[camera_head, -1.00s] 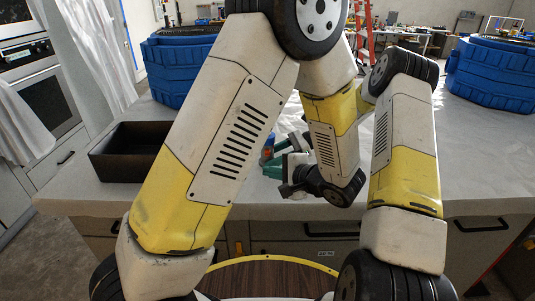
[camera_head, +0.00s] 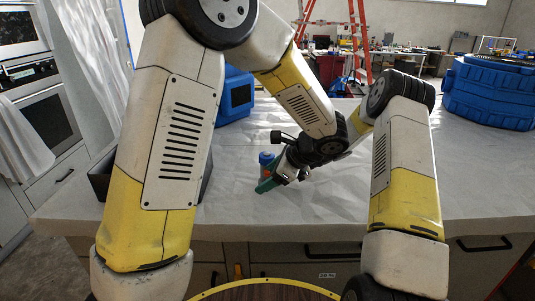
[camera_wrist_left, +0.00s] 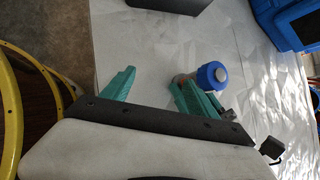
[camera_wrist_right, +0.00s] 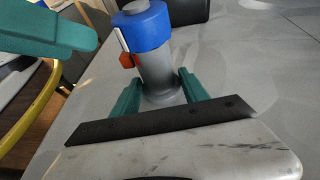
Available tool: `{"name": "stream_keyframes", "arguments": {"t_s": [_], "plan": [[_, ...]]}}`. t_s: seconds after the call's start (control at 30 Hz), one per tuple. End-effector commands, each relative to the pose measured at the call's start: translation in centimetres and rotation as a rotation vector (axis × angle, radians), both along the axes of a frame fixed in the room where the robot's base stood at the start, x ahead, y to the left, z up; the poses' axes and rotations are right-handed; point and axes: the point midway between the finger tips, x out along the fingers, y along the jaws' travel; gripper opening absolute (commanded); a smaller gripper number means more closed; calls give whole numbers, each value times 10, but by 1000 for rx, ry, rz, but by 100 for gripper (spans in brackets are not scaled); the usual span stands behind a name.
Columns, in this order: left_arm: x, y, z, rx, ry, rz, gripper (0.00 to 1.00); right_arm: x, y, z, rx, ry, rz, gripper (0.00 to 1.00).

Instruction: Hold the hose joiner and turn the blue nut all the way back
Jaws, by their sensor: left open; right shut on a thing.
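The hose joiner is a grey cylinder (camera_wrist_right: 157,78) standing upright with a blue nut (camera_wrist_right: 147,27) around its upper part. The nut also shows in the head view (camera_head: 266,158) and in the left wrist view (camera_wrist_left: 212,75). My right gripper (camera_wrist_right: 160,92) is shut on the grey body below the nut. My left gripper (camera_wrist_left: 156,86) is open, with teal fingers apart. In the left wrist view the nut appears beside its right finger, not between the fingers. One left finger (camera_wrist_right: 45,32) crosses the upper left of the right wrist view. Contact with the nut cannot be told.
A dark open box (camera_head: 98,182) stands at the left, partly hidden by my left arm. Blue containers stand at the back left (camera_head: 236,97) and right (camera_head: 488,95). The pale worktop (camera_head: 330,222) is clear right of the joiner.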

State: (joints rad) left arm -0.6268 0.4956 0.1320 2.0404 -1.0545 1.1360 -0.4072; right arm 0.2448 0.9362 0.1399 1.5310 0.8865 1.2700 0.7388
Motion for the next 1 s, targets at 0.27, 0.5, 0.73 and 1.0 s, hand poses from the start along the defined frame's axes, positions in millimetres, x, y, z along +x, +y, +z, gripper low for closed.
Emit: {"name": "stream_keyframes", "arguments": {"t_s": [0.27, 0.5, 0.73, 1.0], "plan": [[21, -3, 38, -31, 250, -297, 68, 0, 0, -1, -1, 0, -1, 2], [39, -6, 81, -48, 370, -617, 68, 0, 0, -1, -1, 0, -1, 2], [52, -8, 115, -32, 402, -860, 68, 0, 0, -1, -1, 1, 0, 2], [58, -8, 120, -16, 409, -953, 68, 0, 0, -1, -1, 1, 0, 2]]}}
